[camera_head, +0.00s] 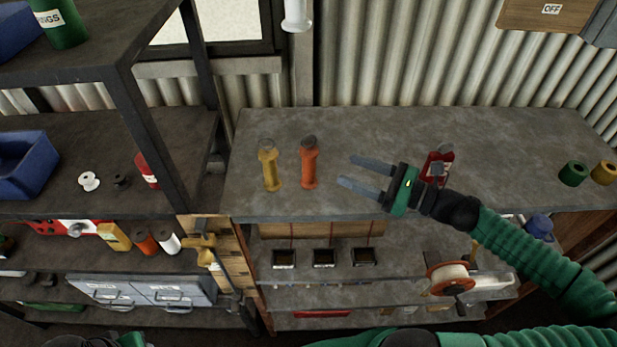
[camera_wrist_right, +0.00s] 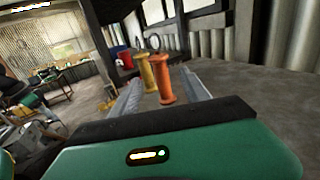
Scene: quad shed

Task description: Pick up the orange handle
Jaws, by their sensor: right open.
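The orange handle (camera_head: 309,166) stands upright on the grey workbench top (camera_head: 255,207), to the right of a yellow handle (camera_head: 269,169). My right gripper (camera_head: 356,172) is open and empty above the bench, to the right of the orange handle, with its fingers pointing left towards it. In the right wrist view, the orange handle (camera_wrist_right: 165,84) shows ahead between the two open fingers (camera_wrist_right: 165,92), with the yellow handle (camera_wrist_right: 147,73) just behind and left of it. My left gripper cannot be made out in the head view.
A red object (camera_head: 434,167) stands on the bench behind my right gripper. Green (camera_head: 573,173) and yellow (camera_head: 603,172) spools sit at the far right. A dark shelf post (camera_head: 150,135) rises left of the bench. The bench top around the orange handle is mostly clear.

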